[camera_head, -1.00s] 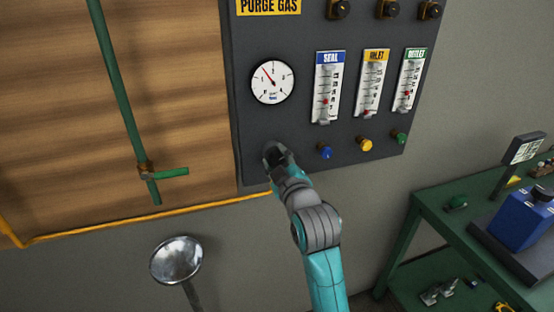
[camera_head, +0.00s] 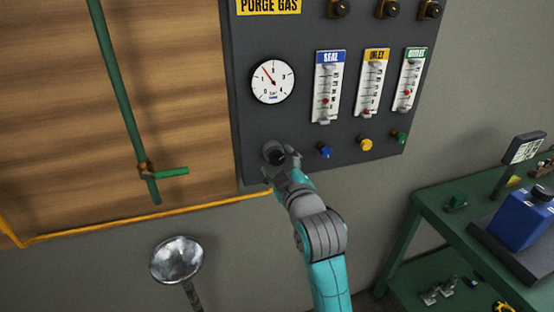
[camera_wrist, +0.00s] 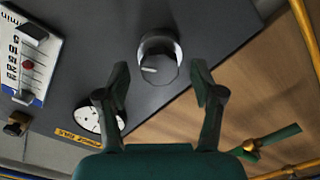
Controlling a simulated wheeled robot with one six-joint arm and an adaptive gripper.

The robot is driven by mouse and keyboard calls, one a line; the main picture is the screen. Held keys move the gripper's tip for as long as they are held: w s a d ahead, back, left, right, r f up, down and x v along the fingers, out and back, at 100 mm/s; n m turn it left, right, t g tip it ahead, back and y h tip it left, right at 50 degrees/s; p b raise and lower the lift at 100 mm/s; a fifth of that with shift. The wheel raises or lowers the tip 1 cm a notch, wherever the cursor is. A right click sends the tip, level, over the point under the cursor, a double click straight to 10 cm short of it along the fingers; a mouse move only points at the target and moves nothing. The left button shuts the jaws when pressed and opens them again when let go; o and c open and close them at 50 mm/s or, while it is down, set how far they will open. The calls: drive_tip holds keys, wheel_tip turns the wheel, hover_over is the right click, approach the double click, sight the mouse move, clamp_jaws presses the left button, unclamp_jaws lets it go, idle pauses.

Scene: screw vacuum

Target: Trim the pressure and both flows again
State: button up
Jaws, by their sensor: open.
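The dark purge gas panel (camera_head: 300,30) carries a round white pressure gauge (camera_head: 272,81) with a red needle pointing up and left. Below the gauge is a round black knob (camera_head: 273,152). My gripper (camera_head: 281,162) is open just in front of this knob. In the wrist view the knob (camera_wrist: 159,58) lies beyond and between the open fingertips (camera_wrist: 160,75), apart from them. Three flow meters stand to the right: SEAL (camera_head: 328,75), INLET (camera_head: 372,75) and OUTLET (camera_head: 411,72). Under them are a blue knob (camera_head: 325,151), a yellow knob (camera_head: 365,144) and a green knob (camera_head: 399,137).
A green pipe with a green-handled valve (camera_head: 172,171) runs down the wooden board at left. A yellow pipe (camera_head: 140,222) runs below it. A metal funnel (camera_head: 177,259) stands at lower left. A green bench (camera_head: 430,203) with a blue device (camera_head: 522,217) is at right.

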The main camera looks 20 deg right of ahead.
drive_tip(key=s, duration=1)
drive_tip(key=shift+s, duration=0.1)
drive_tip(key=s+f+m+g, duration=0.2)
drive_tip(key=s+f+m, duration=0.2)
drive_tip(key=s+f, duration=1.4)
drive_tip(key=s+f+m, duration=0.2)
drive_tip(key=s+f, duration=0.1)
drive_tip(key=s, duration=0.8)
drive_tip(key=s+f+m+g, duration=0.1)
drive_tip(key=s+f+m, duration=0.1)
drive_tip(key=s, duration=1)
drive_tip(key=shift+d+f, duration=0.2)
drive_tip(key=shift+f, duration=0.55)
drive_tip(key=shift+s, duration=0.1)
idle(0.6)
